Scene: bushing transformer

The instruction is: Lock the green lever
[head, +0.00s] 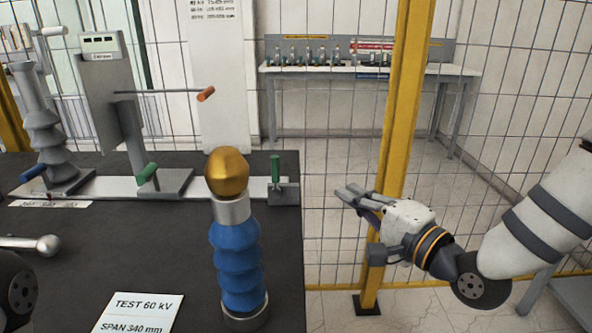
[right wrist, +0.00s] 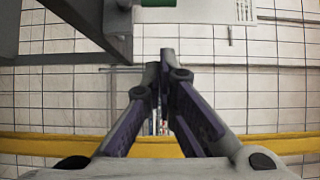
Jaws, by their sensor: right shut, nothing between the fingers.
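A green lever (head: 275,168) stands upright on a small grey block at the right end of the pale rail (head: 230,187). A second green lever (head: 147,173) leans on the base of the middle grey stand (head: 116,95). My right gripper (head: 348,192) is right of the table edge, apart from the upright green lever, with its fingers pointing left. Its fingers (right wrist: 164,66) are shut and empty in the right wrist view. A green piece (right wrist: 158,3) is cut off at the top of that view; I cannot tell which lever it is. My left gripper is out of view.
A blue ribbed insulator with a gold ball (head: 227,172) stands at the dark table's (head: 130,255) front right. An orange-tipped rod (head: 206,93) sticks out from the middle stand. A blue lever (head: 33,173) is at left. A yellow post (head: 400,110) and mesh fence stand behind my right gripper.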

